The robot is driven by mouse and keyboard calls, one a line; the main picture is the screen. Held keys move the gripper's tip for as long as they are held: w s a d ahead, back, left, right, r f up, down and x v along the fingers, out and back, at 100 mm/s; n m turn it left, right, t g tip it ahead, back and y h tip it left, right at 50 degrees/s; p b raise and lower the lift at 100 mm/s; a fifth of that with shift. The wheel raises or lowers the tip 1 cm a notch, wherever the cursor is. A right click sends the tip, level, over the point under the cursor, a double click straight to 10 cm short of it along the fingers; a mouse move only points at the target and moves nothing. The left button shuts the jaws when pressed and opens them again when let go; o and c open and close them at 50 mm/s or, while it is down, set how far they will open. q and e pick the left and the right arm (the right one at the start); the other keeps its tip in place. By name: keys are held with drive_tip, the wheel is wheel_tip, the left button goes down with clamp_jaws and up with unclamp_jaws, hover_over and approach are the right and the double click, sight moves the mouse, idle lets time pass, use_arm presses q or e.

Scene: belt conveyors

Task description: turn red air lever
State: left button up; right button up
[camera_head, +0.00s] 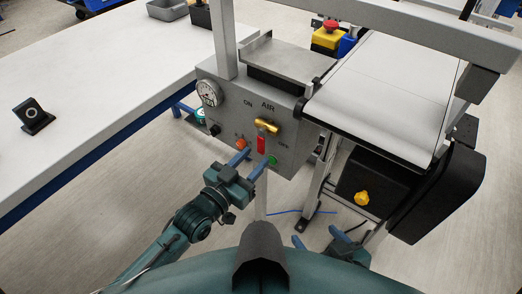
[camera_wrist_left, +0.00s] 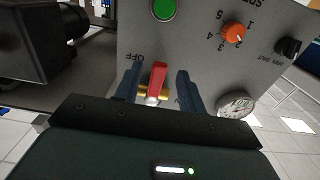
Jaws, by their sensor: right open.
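The red air lever (camera_head: 261,144) hangs below a brass valve (camera_head: 267,125) on the grey control box (camera_head: 285,120), under the word AIR. ON is printed up and left of the valve, OFF to its lower right. My left gripper (camera_head: 249,161) is open just below and in front of the lever. In the left wrist view the red lever (camera_wrist_left: 158,76) appears between the two open blue fingers (camera_wrist_left: 159,88), with a gap on each side; contact is not visible. My right gripper (camera_head: 317,237) is open and empty, low in the head view.
An orange knob (camera_head: 240,143) and a green button (camera_head: 272,160) flank the left gripper. A gauge (camera_head: 208,93) is at the box's upper left. A white table (camera_head: 100,75) lies left and a conveyor (camera_head: 385,95) right. A red stop button (camera_head: 330,25) is behind.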

sight(260, 153)
use_arm(q)
drive_tip(key=shift+x, duration=2.05)
drive_tip(key=shift+c, duration=0.2)
clamp_jaws()
